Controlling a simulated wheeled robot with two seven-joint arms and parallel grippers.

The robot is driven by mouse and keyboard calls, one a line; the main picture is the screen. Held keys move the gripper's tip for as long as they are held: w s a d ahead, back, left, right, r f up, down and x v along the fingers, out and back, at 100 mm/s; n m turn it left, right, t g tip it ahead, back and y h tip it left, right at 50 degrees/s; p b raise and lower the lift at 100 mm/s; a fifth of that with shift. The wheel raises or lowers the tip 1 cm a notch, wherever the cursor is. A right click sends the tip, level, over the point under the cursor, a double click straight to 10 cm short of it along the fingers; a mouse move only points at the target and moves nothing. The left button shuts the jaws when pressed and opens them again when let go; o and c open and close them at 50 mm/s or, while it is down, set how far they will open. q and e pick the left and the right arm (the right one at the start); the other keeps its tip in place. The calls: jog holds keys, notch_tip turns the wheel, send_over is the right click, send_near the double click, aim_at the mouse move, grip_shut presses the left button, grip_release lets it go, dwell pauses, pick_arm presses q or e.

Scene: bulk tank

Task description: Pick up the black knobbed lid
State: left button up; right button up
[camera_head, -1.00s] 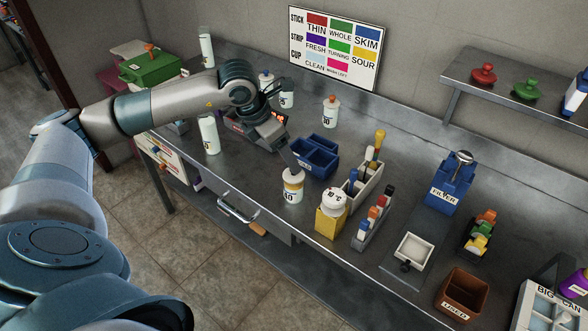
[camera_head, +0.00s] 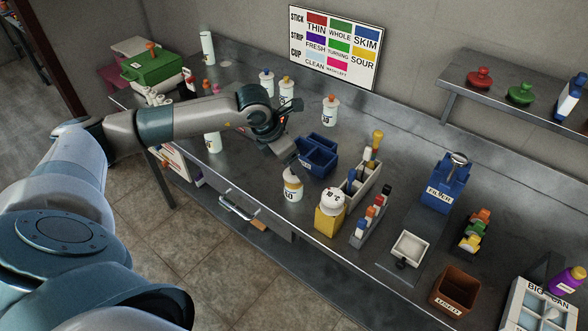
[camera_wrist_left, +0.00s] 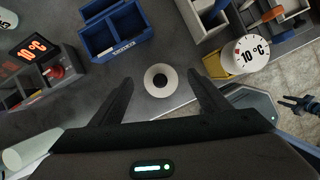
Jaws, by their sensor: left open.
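My left gripper (camera_head: 289,158) is open and empty, with its jaws pointing down over the front of the bench. In the left wrist view its two fingers (camera_wrist_left: 161,84) stand apart on either side of a round white top with a dark round centre (camera_wrist_left: 160,78). I cannot tell whether that centre is a black knob or an opening. In the head view this is a white bottle with a yellow band (camera_head: 292,187), upright just below the fingertips. The fingers look clear of it. No separate black lid is clear.
A blue divided bin (camera_head: 318,157) stands close behind the bottle. A yellow block with a white dial (camera_head: 329,221) and a marker rack (camera_head: 369,222) stand to its right. Red (camera_head: 481,77) and green (camera_head: 521,93) knobbed lids lie on the shelf (camera_head: 450,83).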

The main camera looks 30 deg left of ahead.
pick_arm(q)
jog(key=shift+p+x, duration=0.3)
jog(key=shift+x, duration=0.8)
jog(key=c, duration=1.1)
